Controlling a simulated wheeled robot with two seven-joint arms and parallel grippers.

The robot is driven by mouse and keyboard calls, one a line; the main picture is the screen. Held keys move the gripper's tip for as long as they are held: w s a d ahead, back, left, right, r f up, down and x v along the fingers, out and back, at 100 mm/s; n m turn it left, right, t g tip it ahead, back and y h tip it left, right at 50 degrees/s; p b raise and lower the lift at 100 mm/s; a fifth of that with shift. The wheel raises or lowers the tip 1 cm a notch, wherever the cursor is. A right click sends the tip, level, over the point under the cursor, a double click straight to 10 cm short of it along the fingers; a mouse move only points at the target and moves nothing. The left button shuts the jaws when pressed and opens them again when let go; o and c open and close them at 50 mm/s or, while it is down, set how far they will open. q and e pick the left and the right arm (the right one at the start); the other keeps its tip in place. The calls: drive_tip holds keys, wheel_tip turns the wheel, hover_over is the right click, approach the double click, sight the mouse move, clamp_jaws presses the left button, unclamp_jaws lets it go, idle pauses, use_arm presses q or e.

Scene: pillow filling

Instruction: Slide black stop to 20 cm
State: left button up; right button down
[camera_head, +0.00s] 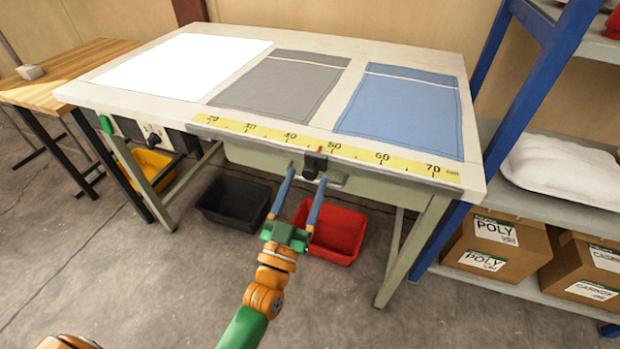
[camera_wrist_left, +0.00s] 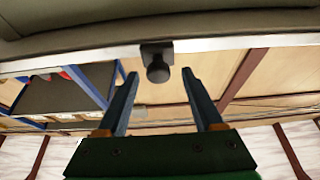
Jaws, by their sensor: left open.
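The black stop (camera_head: 315,163) sits on the front edge of the worktable, on the yellow ruler strip (camera_head: 381,158). Its red pointer stands between the 40 and 50 marks, nearer 50. A round black knob sticks out from its front. My left gripper (camera_head: 308,174) is open, with one blue finger on each side of the knob. In the left wrist view the stop (camera_wrist_left: 157,50) shows between the fingertips of my left gripper (camera_wrist_left: 158,75), with gaps on both sides. The 20 mark lies far to the left on the ruler. My right gripper is not in view.
White (camera_head: 180,66), grey (camera_head: 280,85) and blue (camera_head: 402,112) panels lie on the tabletop. A switch box (camera_head: 154,135) hangs at the front left. Black (camera_head: 236,201) and red (camera_head: 331,231) bins stand below. A blue-framed shelf (camera_head: 545,110) stands right. The ruler left of the stop is clear.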

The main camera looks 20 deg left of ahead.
sight(315, 163)
use_arm(q)
drive_tip(key=x, duration=0.3)
drive_tip(key=shift+f, duration=0.1)
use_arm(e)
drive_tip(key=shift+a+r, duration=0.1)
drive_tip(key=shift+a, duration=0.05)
